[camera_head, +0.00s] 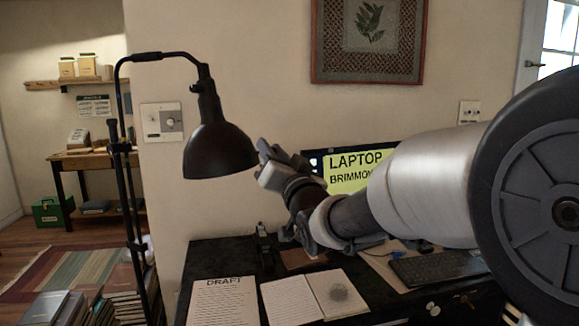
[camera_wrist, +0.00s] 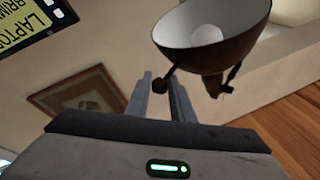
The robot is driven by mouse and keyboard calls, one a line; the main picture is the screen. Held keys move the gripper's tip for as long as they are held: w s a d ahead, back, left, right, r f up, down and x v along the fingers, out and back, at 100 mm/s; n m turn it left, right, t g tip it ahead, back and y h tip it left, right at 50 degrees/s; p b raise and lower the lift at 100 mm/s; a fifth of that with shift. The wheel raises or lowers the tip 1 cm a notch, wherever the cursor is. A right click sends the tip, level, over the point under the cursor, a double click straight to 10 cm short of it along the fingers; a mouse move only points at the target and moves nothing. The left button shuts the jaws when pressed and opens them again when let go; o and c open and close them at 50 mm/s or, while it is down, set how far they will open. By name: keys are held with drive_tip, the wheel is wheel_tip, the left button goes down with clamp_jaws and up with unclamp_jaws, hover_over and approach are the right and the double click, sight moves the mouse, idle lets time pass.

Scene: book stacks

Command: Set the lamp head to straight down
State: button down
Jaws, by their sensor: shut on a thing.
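The black dome-shaped lamp head (camera_head: 218,152) hangs from a standing lamp's curved arm (camera_head: 165,56) at the left of the head view. Its opening faces mostly down, and its rim is tilted, higher on the right. In the wrist view the lamp head (camera_wrist: 240,48) shows its white inside and a round bulb (camera_wrist: 207,36). A small dark knob (camera_wrist: 162,87) at its rim sits between my fingers. My gripper (camera_head: 264,152) is at the right side of the lamp head, shut on this knob; the fingers also show in the wrist view (camera_wrist: 160,84). The head view hides the knob.
A black desk (camera_head: 218,258) below holds a DRAFT sheet (camera_head: 222,302), an open notebook (camera_head: 312,294), a keyboard (camera_head: 437,267) and a screen with a yellow LAPTOP label (camera_head: 352,172). The lamp's pole (camera_head: 130,215) stands left of the desk. Book stacks (camera_head: 122,292) crowd its foot.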

drive_tip(key=shift+w+a+f+b, duration=0.2)
drive_tip(key=shift+a+f+b, duration=0.45)
drive_tip(key=shift+a+f, duration=0.15)
drive_tip(key=shift+w+a+f+b, duration=0.2)
drive_tip(key=shift+a+f+b, duration=0.45)
drive_tip(key=shift+a+f, duration=0.15)
drive_tip(key=c, duration=1.6)
unclamp_jaws()
drive_tip(key=shift+r, duration=0.2)
approach(254, 158)
drive_tip(key=v, duration=1)
drive_tip(key=shift+w+d+r, duration=0.15)
drive_tip(key=shift+d+r, duration=0.05)
drive_tip(key=shift+d, duration=0.1)
